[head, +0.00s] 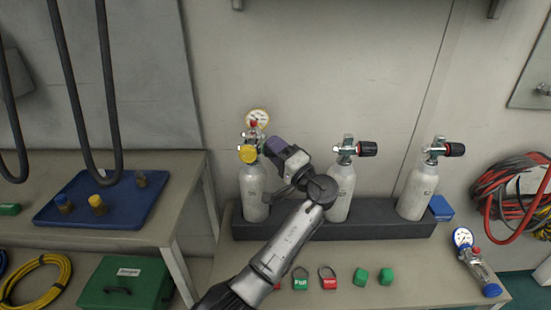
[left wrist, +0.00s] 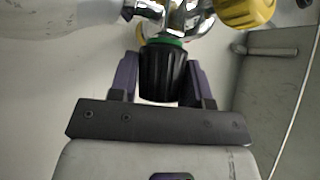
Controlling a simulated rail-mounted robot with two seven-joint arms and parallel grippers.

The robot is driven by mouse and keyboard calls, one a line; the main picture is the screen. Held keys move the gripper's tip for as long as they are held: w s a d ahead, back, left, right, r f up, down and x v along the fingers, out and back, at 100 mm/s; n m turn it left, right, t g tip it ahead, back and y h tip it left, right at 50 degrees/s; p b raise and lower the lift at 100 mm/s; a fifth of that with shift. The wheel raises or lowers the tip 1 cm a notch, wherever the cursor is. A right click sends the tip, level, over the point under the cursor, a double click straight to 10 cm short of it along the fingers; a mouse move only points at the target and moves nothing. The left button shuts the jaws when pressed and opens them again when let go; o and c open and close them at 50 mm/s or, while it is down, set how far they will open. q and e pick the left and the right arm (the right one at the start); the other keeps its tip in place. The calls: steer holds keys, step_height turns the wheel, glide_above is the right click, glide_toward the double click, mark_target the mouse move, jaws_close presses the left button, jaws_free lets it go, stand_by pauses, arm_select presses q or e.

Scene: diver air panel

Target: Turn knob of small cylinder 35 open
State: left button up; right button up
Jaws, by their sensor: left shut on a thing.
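Three pale grey small cylinders stand in a dark rack (head: 290,229): the left one (head: 253,195), the middle one (head: 341,195) and the right one (head: 415,192). The number 35 is not readable on any. The left cylinder bears a valve with a yellow knob (head: 247,154) and a gauge (head: 257,118). My left gripper (head: 270,147) is at the right side of this valve. In the left wrist view its purple fingers (left wrist: 160,78) are shut on a black ribbed knob (left wrist: 161,70) with a green ring at its base. The head view hides this knob behind the gripper.
The middle and right cylinders have black knobs with red rings (head: 367,149). A loose gauge regulator (head: 472,259) lies at right. A blue tray (head: 105,218) and green case (head: 125,283) are at left.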

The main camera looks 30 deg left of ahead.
arm_select(q)
steer(key=shift+f+n+y+b, duration=0.1)
steer(key=shift+n+y+b, duration=0.4)
steer(key=shift+b, duration=0.05)
steer(key=o, duration=0.9)
steer(key=shift+o, duration=0.2)
steer(key=shift+s+d+p, duration=0.15)
steer(key=shift+d+p, duration=0.15)
steer(key=shift+d, duration=0.2)
steer(key=p+v, duration=0.3)
steer(key=v, duration=0.9)
steer(key=shift+d+f, duration=0.2)
steer(key=shift+d, duration=0.15)
